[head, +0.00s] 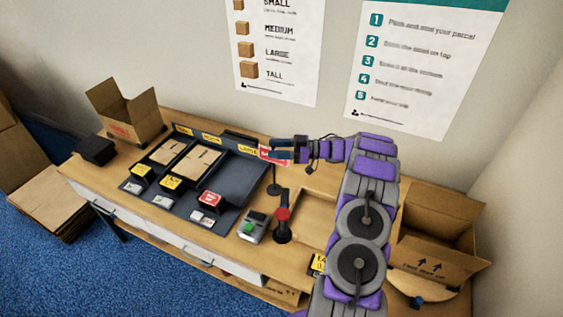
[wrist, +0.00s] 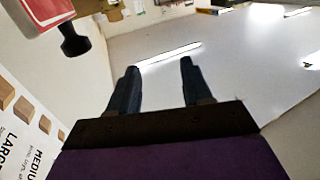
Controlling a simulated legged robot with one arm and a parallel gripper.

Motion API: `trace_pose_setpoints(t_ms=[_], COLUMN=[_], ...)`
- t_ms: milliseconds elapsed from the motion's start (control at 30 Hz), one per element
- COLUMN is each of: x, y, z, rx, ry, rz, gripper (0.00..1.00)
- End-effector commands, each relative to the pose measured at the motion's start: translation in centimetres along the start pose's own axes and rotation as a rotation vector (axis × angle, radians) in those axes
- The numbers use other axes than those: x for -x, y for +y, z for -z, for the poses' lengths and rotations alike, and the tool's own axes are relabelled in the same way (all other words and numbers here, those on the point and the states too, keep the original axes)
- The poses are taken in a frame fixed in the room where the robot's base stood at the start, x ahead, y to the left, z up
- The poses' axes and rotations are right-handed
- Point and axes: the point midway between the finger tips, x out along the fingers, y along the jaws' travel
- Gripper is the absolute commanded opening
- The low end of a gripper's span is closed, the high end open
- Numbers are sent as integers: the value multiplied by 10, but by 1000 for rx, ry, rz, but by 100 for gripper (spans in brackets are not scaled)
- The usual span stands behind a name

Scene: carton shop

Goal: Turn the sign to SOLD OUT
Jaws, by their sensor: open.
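A red sign with white lettering (head: 270,156) stands on a thin dark post with a round base (head: 274,190) at the right end of the dark tray. Its words are too small to read. My gripper (head: 276,149) is open and empty beside the top of this sign, partly overlapping it; I cannot tell whether they touch. In the wrist view, my two dark fingers (wrist: 158,66) are spread with nothing between them. A red panel with a pale edge (wrist: 55,12) and a dark knob-like part show at the upper left there, outside the fingers.
The dark tray (head: 237,180) holds flat cartons and has yellow labels. A grey box with a green button (head: 252,227) and a red-topped device (head: 283,215) stand nearby. An open carton (head: 437,240) is at right.

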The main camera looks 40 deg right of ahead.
Motion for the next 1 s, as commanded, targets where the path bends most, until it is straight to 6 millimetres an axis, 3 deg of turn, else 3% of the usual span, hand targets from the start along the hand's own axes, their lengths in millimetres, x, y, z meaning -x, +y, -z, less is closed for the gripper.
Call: trace_pose_setpoints(t_ms=[500,1000], x=[13,16], y=[-64,-76], z=[7,8], rx=[-2,2], ry=[-1,0], rz=[-1,-1], gripper=[49,49])
